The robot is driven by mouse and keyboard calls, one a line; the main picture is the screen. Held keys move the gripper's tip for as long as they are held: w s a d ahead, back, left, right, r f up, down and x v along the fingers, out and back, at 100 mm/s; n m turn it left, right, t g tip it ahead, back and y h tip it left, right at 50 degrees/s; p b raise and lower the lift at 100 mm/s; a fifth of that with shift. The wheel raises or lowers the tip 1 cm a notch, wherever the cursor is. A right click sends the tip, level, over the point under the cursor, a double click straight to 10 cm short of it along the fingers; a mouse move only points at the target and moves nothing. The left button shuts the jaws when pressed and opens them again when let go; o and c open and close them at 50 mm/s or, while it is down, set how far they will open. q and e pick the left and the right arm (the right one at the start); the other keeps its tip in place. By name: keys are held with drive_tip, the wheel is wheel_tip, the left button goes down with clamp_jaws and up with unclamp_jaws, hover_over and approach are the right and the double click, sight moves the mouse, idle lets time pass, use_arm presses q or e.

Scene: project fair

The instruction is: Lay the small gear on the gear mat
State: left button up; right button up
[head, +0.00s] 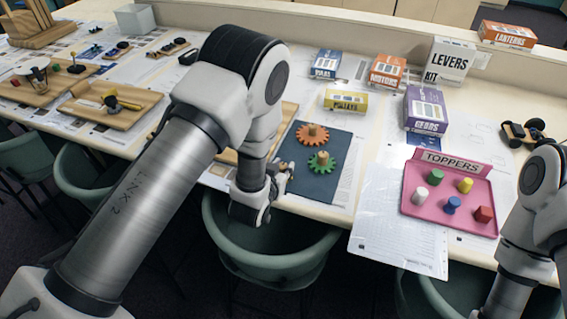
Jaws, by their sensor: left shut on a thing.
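The dark blue-grey gear mat (312,188) lies near the table's front edge. An orange gear (301,140) and a green gear (316,168), each with a wooden peg, are on it, the orange one farther back. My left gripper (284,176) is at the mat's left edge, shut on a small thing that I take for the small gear. That thing is mostly hidden by the fingers, and I cannot tell whether it touches the mat. My right arm comes in at the right, with its gripper out of view.
A pink toppers tray (411,200) with several coloured pegs stands to the right, beside white paper sheets (385,235). Several boxes, including the purple gears box (425,110), stand behind. A wooden board is partly behind my left arm. A green chair (275,262) is in front.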

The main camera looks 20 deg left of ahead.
use_arm(q)
drive_tip(key=shift+w+f, duration=0.15)
drive_tip(key=shift+w, duration=0.15)
drive_tip(key=o, duration=0.6)
drive_tip(key=shift+a, duration=0.1)
drive_tip(key=o, duration=0.3)
drive_tip(key=shift+s, duration=0.1)
drive_tip(key=shift+s+r, duration=0.15)
drive_tip(key=shift+r, duration=0.05)
drive_tip(key=shift+s, duration=0.15)
drive_tip(key=b+v, duration=0.1)
drive_tip(key=v, duration=1)
drive_tip(key=shift+s, duration=0.25)
drive_tip(key=shift+r, duration=0.1)
